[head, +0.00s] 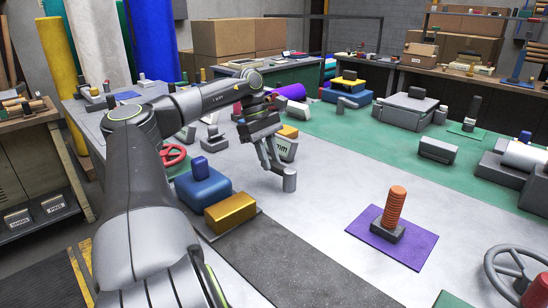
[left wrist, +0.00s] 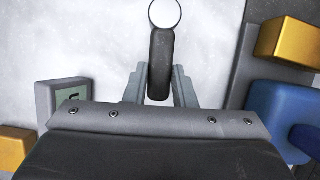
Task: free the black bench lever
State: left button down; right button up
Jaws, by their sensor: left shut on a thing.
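The black bench lever (left wrist: 160,55) is a dark rounded bar, seen in the left wrist view between the two grey fingers of my left gripper (left wrist: 160,84). Its far end meets a round pale disc (left wrist: 165,14) with a dark rim. In the head view a short grey cylinder (head: 289,180) stands at the tip of my left gripper (head: 271,160), on the pale bench top (head: 300,220). The fingers are shut on the lever. Most of the lever is hidden there by the gripper. My right gripper is not in view.
A blue block (head: 205,187) and a yellow block (head: 230,212) sit close to my left arm. A labelled grey block (head: 285,148) stands just behind the gripper. An orange ribbed post (head: 394,205) stands on a purple mat (head: 415,246). The bench between is clear.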

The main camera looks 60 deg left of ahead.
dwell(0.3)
pick_arm(q)
jog(key=c, duration=1.2)
grip_release()
jog(key=shift+a+r, duration=0.1)
jog(key=shift+r, duration=0.15)
jog(key=p+v, duration=0.1)
jog(key=v, duration=0.4)
jog(key=shift+w+r, duration=0.1)
jog(key=shift+r, duration=0.15)
jog(key=p+v, duration=0.9)
jog(key=v, duration=0.2)
jog(key=shift+r, duration=0.2)
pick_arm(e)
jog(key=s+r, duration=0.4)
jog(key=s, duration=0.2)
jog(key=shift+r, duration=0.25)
pick_arm(q)
jog(key=shift+a, duration=0.1)
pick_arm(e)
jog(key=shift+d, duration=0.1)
